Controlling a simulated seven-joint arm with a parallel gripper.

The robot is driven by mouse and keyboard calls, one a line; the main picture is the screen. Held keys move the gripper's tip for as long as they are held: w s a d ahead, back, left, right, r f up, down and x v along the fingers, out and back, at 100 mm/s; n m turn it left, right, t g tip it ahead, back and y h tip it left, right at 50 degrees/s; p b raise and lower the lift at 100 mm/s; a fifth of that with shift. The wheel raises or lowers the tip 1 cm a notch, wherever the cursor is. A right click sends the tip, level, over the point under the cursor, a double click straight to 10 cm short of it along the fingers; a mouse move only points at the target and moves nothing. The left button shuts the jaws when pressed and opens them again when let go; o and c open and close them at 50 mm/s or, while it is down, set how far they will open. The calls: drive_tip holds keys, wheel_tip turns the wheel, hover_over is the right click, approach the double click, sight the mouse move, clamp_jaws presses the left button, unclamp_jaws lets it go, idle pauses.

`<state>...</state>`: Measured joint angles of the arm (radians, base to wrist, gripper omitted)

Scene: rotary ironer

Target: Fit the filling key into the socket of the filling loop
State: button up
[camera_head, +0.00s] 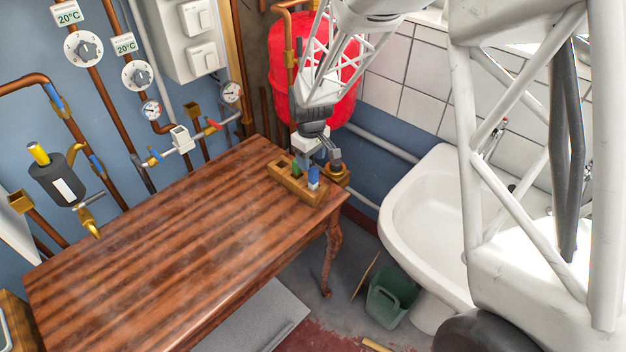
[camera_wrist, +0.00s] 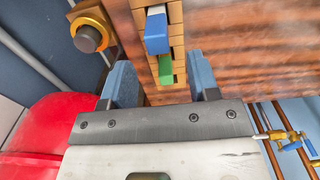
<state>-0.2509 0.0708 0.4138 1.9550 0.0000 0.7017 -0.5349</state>
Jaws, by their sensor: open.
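A wooden rack (camera_head: 287,186) sits at the far right corner of the table. A blue-topped key (camera_head: 313,179) and a green-topped key (camera_head: 296,168) stand in it; I cannot tell which is the filling key. In the wrist view, the blue key (camera_wrist: 156,33) and green key (camera_wrist: 165,69) show in the rack's slots. My gripper (camera_head: 318,158) is over the rack, and in the wrist view my gripper (camera_wrist: 162,78) is open, its fingers on either side of the rack's end near the green key. The filling loop (camera_head: 182,139), with a white block and red and blue handles, is on the back wall.
The striped wooden table (camera_head: 160,240) is otherwise clear. A brass-coloured fitting (camera_head: 337,174) is close to the rack's right side. A red tank (camera_head: 345,85) stands behind my gripper, a white basin (camera_head: 420,200) to the right. Copper pipes and gauges line the wall.

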sight(312, 176)
drive_tip(key=shift+f, duration=0.1)
drive_tip(key=shift+f, duration=1.2)
drive_tip(key=shift+f, duration=0.1)
drive_tip(key=shift+d+f, duration=0.1)
drive_tip(key=shift+f, duration=2.4)
drive_tip(key=c, duration=1)
drive_tip(key=shift+r, duration=0.15)
